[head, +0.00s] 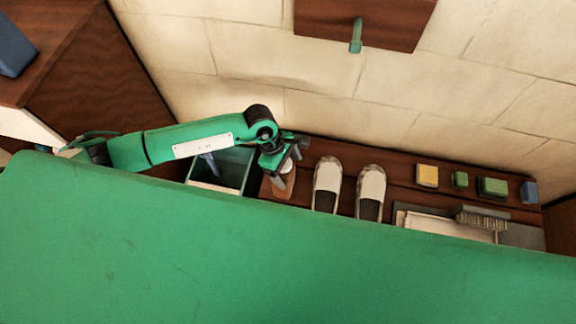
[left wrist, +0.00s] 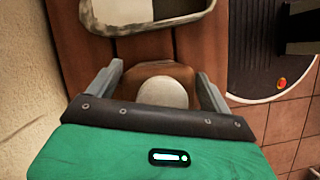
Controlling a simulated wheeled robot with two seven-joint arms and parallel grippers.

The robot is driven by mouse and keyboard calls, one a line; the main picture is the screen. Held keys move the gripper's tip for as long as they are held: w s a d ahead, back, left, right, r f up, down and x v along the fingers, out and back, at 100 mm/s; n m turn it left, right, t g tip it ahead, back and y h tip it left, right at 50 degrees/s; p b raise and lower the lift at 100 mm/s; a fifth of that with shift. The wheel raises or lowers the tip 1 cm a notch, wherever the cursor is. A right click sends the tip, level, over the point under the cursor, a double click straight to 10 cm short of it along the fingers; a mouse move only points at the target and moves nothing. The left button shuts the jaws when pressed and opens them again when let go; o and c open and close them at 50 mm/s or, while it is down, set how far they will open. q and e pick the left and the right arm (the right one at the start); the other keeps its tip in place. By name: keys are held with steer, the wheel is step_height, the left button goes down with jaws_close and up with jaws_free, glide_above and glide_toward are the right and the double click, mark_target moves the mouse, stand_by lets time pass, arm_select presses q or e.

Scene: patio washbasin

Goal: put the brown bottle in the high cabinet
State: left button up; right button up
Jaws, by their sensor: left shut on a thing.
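The brown bottle (head: 285,190) stands on the dark wooden bench, its pale cap upward; its shoulder (left wrist: 150,73) and the cap (left wrist: 163,93) show in the left wrist view. My left gripper (head: 286,170) reaches down over it, with one finger on each side, and is shut on it. The fingers hide part of the bottle in the head view. A dark wooden wall cabinet (head: 330,20) with a green handle (head: 356,36) hangs above at the top; its front looks closed, and its upper part is out of view. My right gripper is not in view.
A green open bin (head: 233,168) is left of the bottle. Two pale shoes (head: 327,175) (head: 371,183) stand close on its right. Further right are a yellow block (head: 428,175), several small blocks and a brush (head: 482,218). The wall between bench and cabinet is bare.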

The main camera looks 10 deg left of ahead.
arm_select(q)
steer(key=o, duration=1.9)
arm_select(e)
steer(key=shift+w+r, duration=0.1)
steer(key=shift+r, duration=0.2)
arm_select(q)
steer(key=shift+o, duration=0.2)
steer(key=shift+r, duration=0.1)
